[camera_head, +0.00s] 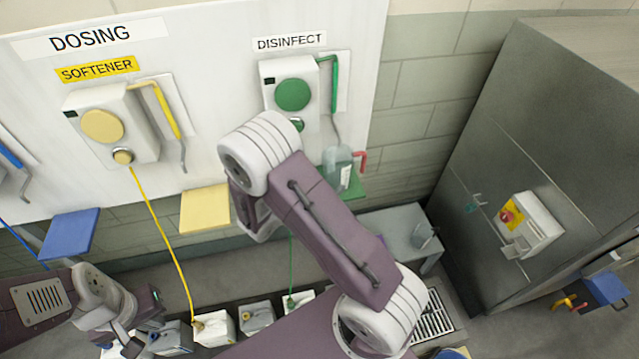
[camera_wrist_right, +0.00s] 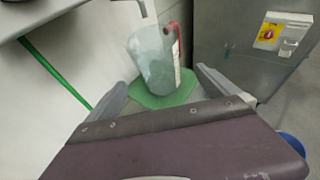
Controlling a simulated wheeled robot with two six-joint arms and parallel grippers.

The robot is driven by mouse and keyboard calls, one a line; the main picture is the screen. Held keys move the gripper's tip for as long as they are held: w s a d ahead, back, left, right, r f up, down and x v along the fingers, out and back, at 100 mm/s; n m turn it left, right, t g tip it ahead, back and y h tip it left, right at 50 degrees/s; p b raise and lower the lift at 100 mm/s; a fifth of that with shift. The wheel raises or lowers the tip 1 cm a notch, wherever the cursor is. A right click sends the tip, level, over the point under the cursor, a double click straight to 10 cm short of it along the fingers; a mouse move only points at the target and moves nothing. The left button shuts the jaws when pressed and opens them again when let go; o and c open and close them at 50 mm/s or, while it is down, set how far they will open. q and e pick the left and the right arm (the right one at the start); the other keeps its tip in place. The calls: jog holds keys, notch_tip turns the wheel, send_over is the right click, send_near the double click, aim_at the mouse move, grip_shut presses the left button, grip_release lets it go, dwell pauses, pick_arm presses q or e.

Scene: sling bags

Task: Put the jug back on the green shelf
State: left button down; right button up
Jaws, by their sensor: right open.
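The clear jug (camera_head: 336,164) with a red handle stands on the green shelf (camera_head: 354,188) below the DISINFECT dispenser. The jug also shows in the right wrist view (camera_wrist_right: 152,62), its base on the green shelf (camera_wrist_right: 150,100). My right gripper (camera_wrist_right: 162,78) is open and faces the jug; its fingers show to either side of the jug's lower part, with no visible contact. In the head view my right arm hides this gripper. My left gripper (camera_head: 142,322) is at the lower left, away from the jug; its jaws are unclear.
A yellow shelf (camera_head: 205,208) and a blue shelf (camera_head: 68,236) are on the same wall. Several small containers (camera_head: 213,328) stand on the floor below. A grey table (camera_head: 400,228) is right of the green shelf, and a large metal cabinet (camera_head: 545,140) stands further right.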

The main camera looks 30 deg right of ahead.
jog(key=s+m+g+y, duration=0.4)
jog(key=s+m+g, duration=0.3)
jog(key=s+m, duration=0.4)
jog(key=s+a+m+t+y, duration=0.2)
jog(key=a+m+y, duration=0.6)
jog(key=a+m, duration=0.4)
jog(key=shift+s+a+r+t+y, duration=0.15)
jog(key=shift+s+r+t+y, duration=0.15)
jog(key=shift+s+t+y, duration=0.15)
jog(key=shift+s, duration=0.15)
